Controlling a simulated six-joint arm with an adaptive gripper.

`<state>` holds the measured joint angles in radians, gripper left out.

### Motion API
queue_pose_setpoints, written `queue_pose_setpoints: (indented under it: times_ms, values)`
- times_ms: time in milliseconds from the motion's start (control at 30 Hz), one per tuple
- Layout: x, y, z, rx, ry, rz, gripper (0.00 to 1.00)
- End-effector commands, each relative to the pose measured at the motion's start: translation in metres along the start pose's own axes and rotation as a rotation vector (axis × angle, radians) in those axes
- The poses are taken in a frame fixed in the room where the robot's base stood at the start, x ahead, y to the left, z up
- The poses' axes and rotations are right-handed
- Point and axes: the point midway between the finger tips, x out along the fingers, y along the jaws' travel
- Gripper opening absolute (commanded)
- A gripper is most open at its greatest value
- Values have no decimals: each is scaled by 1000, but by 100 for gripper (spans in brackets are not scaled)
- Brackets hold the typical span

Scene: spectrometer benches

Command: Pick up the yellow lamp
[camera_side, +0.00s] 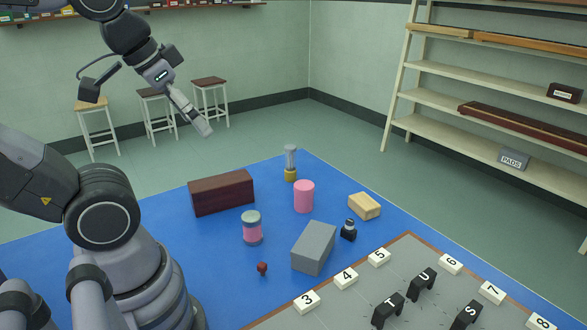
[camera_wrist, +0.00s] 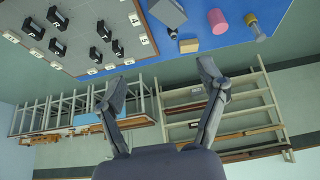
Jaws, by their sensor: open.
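The yellow lamp (camera_side: 290,164) stands upright near the far corner of the blue mat, with a yellow base and a grey, glassy upper part. It also shows at the top right of the wrist view (camera_wrist: 256,28). My gripper (camera_side: 206,130) is raised well above and to the left of the lamp in the side view, apart from it. In the wrist view my gripper (camera_wrist: 162,76) has its fingers spread wide, with nothing between them; the lamp lies beyond the right finger.
A pink cylinder (camera_side: 304,196) stands close to the lamp. A dark red box (camera_side: 221,192), a pink-and-grey jar (camera_side: 252,228), a grey box (camera_side: 314,248), a tan block (camera_side: 364,206) and a small black bottle (camera_side: 348,230) share the blue mat (camera_side: 190,250). A numbered grey board (camera_side: 350,305) lies in front.

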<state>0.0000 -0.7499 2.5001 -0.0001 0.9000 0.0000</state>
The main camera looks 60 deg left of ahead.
Motion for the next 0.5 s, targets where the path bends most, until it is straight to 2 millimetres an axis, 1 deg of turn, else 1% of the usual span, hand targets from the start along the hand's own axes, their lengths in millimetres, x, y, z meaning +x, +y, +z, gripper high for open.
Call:
queue_pose_setpoints:
  times_ms: [67,133,167,233,267,300,367,400,467,500]
  values:
    - [0,0,-1,-1,1,1,72]
    - [3,1,-9,-9,8,6,72]
    - [5,2,-16,-16,14,11,72]
    - [15,3,-38,-42,37,26,72]
    - [20,4,-51,-57,53,34,72]
    - [30,4,-70,-83,75,43,72]
    - [48,1,-102,-132,118,54,72]
    - [61,-2,-124,-167,149,56,72]
    - [84,-10,-154,-222,196,52,72]
    - [101,-17,-173,-260,228,43,72]
